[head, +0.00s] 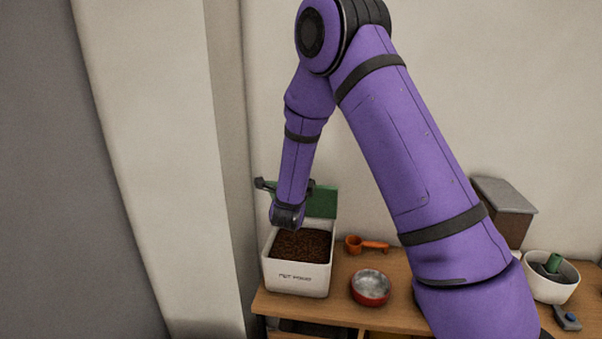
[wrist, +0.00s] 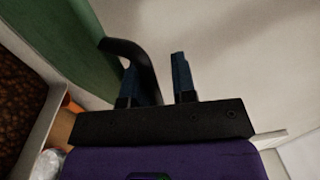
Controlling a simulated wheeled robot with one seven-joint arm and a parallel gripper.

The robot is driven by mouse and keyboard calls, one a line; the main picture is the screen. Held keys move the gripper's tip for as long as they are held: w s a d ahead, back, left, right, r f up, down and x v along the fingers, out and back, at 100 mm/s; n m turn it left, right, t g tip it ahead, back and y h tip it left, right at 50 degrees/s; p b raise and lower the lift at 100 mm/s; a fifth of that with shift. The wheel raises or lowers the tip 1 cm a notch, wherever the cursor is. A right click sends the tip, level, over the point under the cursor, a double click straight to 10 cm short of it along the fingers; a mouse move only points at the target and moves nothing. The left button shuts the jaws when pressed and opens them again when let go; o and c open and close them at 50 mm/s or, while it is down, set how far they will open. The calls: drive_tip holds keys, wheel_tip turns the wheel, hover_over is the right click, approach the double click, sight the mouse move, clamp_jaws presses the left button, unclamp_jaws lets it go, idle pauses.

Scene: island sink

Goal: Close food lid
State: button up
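The white food box (head: 296,277) stands at the left end of the wooden table, filled with brown food (head: 302,243). Its green lid (head: 322,202) stands raised at the back; it also shows at the upper left of the wrist view (wrist: 62,32). My gripper (wrist: 155,62) is open, with a gap between its two dark fingers, beside the lid. A black curved piece (wrist: 127,47), possibly a lid handle, overlaps the left finger; I cannot tell whether they touch. In the head view my arm reaches down over the box, and the fingers are not clear.
A red bowl (head: 370,287) and an orange scoop (head: 366,245) are right of the box. Farther right are a brown container with a grey top (head: 505,205) and a white bowl (head: 549,287) holding a green item. The wall is close behind.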

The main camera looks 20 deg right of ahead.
drive_tip(key=s+a+f, duration=0.3)
drive_tip(key=s+a, duration=0.1)
drive_tip(key=s, duration=0.2)
drive_tip(key=shift+f, duration=0.2)
idle(0.7)
